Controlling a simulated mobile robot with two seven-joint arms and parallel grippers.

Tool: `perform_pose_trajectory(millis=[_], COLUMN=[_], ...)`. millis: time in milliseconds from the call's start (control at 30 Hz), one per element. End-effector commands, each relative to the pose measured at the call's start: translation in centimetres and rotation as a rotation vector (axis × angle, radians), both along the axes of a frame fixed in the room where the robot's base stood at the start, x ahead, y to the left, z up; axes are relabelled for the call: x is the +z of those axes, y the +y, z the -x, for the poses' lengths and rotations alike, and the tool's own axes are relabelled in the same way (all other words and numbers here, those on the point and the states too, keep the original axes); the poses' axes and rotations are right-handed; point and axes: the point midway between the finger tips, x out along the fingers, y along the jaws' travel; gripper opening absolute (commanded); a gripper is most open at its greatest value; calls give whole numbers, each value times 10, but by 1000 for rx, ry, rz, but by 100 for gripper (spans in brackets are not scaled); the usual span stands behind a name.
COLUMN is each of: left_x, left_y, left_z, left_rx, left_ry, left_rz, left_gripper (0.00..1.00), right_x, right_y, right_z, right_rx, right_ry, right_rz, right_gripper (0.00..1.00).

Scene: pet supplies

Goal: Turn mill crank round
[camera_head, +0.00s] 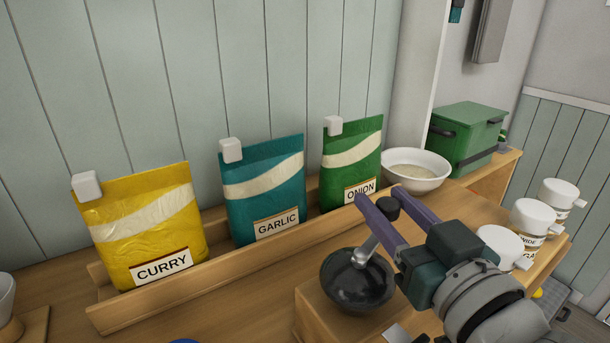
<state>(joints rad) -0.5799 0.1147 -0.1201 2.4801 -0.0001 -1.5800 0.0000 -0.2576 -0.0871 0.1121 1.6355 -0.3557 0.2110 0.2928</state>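The mill (345,287) is a dark, glossy round bowl on a wooden block, in the lower middle of the head view. Its metal crank (367,248) rises from the top and leans up to the right. A black knob (387,208) sits at the crank's upper end. My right gripper (381,199) reaches in from the lower right with two purple fingers. The finger bases partly overlap the space right of the mill. My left gripper is out of view.
Curry (140,240), garlic (262,195) and onion (350,172) packets stand in a wooden rack (215,277) behind the mill. A white bowl (432,181) and a green box (466,135) are at the back right. White-capped jars (532,215) stand right of my arm.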

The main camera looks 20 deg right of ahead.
Motion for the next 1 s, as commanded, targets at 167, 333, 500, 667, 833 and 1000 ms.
perform_pose_trajectory(millis=[167, 333, 500, 667, 833, 1000], left_x=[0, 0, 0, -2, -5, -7], left_y=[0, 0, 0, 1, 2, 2], left_z=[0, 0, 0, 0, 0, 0], left_rx=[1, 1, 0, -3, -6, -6], left_ry=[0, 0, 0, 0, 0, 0], left_rz=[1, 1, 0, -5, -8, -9], left_gripper=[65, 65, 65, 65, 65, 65], right_x=[0, 0, -1, -2, -2, -1], right_y=[0, 0, 1, 2, 4, 5], right_z=[0, 0, 9, 38, 70, 92], right_rx=[0, 0, 0, 0, 0, 0], right_ry=[0, 0, 2, 5, 5, 3], right_rz=[0, 0, 0, 0, -1, -1], right_gripper=[66, 66, 66, 66, 66, 66])
